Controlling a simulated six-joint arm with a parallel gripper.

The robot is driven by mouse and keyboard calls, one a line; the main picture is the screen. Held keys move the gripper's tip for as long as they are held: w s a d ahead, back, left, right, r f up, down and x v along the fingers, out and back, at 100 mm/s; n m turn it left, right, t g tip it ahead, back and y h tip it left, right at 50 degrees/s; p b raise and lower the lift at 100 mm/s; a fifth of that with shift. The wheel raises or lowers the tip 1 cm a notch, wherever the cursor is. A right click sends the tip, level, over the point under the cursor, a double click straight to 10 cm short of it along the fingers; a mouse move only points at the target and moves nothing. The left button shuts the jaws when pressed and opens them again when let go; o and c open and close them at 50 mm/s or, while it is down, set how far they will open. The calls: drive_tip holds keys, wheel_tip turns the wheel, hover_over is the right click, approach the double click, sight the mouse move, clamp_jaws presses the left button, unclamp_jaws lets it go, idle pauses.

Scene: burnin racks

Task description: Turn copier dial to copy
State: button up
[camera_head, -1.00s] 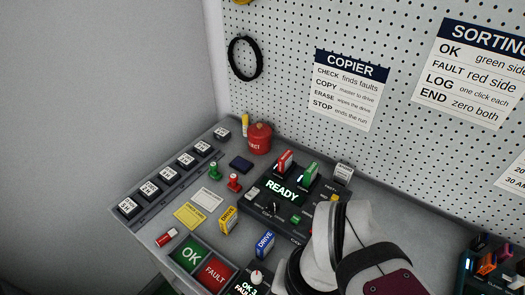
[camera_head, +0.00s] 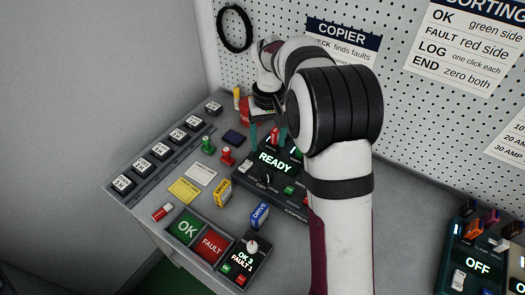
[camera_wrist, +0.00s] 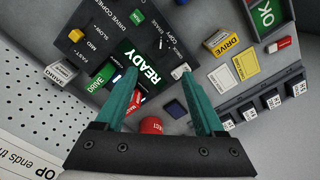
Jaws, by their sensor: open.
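The copier (camera_head: 262,190) is a black box with a lit READY screen (camera_head: 275,163); its right part is hidden behind my arm. Its small dial (camera_head: 267,179) is on the front panel below the screen; it also shows in the wrist view (camera_wrist: 165,43), close to the ERASE and COPY labels. I cannot tell which mark it points at. A red drive (camera_head: 275,134) and a green drive (camera_head: 296,153) stand in the copier's back slots. My gripper (camera_wrist: 159,71) is open and empty, its teal fingers above the copier's back edge, apart from the dial.
Green and red stamps (camera_head: 227,156) stand left. OK and FAULT trays (camera_head: 187,228) lie at the front. A pegboard (camera_head: 400,110) closes the back.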

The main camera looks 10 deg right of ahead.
sight(267, 174)
wheel_tip(267, 174, down, 13)
drive_tip(key=shift+f, duration=0.1)
clamp_jaws()
idle(0.3)
